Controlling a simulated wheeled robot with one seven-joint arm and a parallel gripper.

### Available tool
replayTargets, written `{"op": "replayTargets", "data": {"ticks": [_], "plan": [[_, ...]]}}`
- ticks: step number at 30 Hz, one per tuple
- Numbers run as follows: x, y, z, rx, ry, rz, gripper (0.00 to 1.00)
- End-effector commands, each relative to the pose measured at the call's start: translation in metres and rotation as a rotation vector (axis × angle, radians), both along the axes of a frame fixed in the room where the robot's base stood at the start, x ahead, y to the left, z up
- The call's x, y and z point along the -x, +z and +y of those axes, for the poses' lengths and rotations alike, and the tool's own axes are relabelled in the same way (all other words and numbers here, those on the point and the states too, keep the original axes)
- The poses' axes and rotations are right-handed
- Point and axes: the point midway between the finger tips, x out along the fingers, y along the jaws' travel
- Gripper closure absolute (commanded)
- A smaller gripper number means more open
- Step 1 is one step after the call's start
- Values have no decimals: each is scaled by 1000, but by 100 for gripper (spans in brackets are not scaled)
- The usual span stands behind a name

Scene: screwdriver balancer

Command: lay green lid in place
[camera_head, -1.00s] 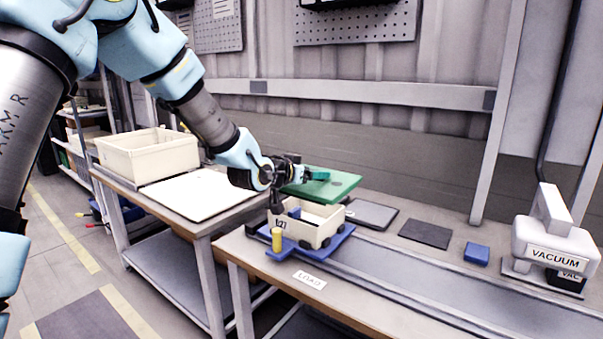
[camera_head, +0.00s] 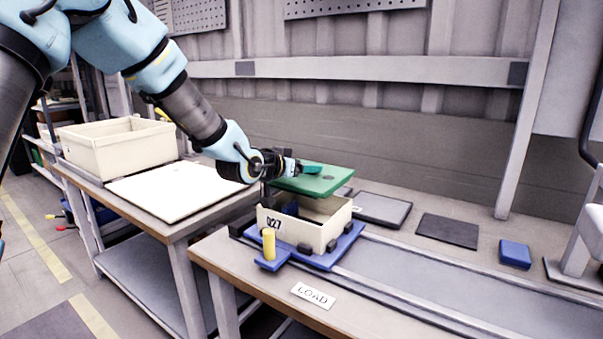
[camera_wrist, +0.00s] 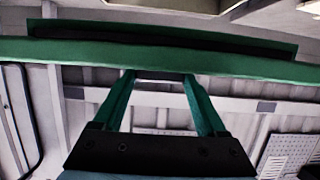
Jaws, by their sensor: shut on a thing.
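The green lid (camera_head: 325,181) is held over the cream box (camera_head: 318,228) marked with a label on its front. The lid is tilted and its far edge overhangs the box's back part; a dark gap shows between lid and box at the front left. The box stands on a blue tray (camera_head: 347,246). My gripper (camera_head: 305,169) is shut on the lid's handle at the lid's left side. In the wrist view the lid's green edge (camera_wrist: 160,58) spans the picture beyond the green fingers.
A yellow peg (camera_head: 268,242) stands at the blue tray's front left. A large cream bin (camera_head: 125,150) and a white board (camera_head: 170,190) are on the left table. A grey pad (camera_head: 382,208), dark pad (camera_head: 447,230) and blue block (camera_head: 515,254) lie to the right.

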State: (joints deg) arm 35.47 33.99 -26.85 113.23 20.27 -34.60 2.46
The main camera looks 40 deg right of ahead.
Motion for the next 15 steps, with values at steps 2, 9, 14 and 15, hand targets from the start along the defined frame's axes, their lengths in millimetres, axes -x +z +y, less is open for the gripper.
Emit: {"op": "replayTargets", "data": {"ticks": [2, 9, 14, 15], "plan": [[0, -2, 0, 2, 0, -1, 99], [0, -15, 0, 1, 0, 0, 99], [0, -29, 0, 1, 0, 0, 99], [0, -33, 0, 1, 0, 0, 99]]}}
